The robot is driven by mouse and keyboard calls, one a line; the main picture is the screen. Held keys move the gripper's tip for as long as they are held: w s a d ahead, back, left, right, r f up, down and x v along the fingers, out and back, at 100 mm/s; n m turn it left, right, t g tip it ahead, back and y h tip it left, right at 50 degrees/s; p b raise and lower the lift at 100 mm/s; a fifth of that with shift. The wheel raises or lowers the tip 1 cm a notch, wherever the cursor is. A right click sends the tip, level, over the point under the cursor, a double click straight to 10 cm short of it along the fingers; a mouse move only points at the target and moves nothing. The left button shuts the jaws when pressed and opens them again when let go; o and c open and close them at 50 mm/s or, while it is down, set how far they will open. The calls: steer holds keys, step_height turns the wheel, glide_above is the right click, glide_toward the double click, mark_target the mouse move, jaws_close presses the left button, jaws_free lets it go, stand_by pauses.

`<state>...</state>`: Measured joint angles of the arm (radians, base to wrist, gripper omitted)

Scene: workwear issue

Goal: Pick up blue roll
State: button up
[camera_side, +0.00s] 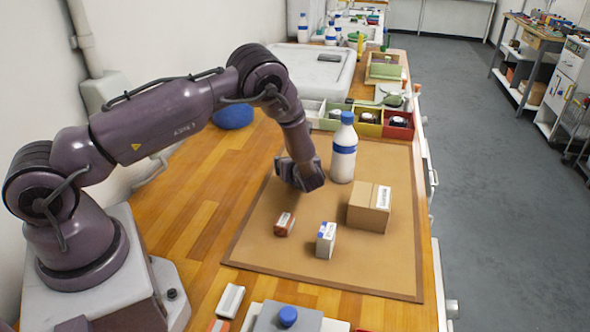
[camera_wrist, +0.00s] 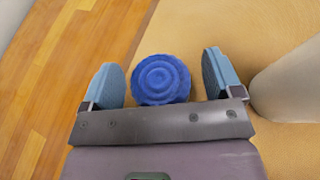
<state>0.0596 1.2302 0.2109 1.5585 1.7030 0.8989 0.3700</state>
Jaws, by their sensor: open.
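The blue roll (camera_wrist: 162,80) shows in the wrist view as a round blue end with ring-like ridges. It lies between the two light-blue fingers of my gripper (camera_wrist: 160,62), with a small gap to each finger. My gripper is open. In the side view my gripper (camera_side: 302,178) is low over the brown mat (camera_side: 270,246), left of a white bottle. I cannot make out the roll there; the gripper seems to hide it.
The white bottle (camera_side: 343,150) with a blue cap stands close to my gripper's right. A cardboard box (camera_side: 368,206), a small white-and-blue box (camera_side: 326,240) and a small red-brown box (camera_side: 284,224) stand nearer the camera. Coloured bins (camera_side: 398,131) line the mat's far edge.

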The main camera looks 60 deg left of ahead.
steer(key=c, duration=1)
steer(key=shift+r, duration=0.1)
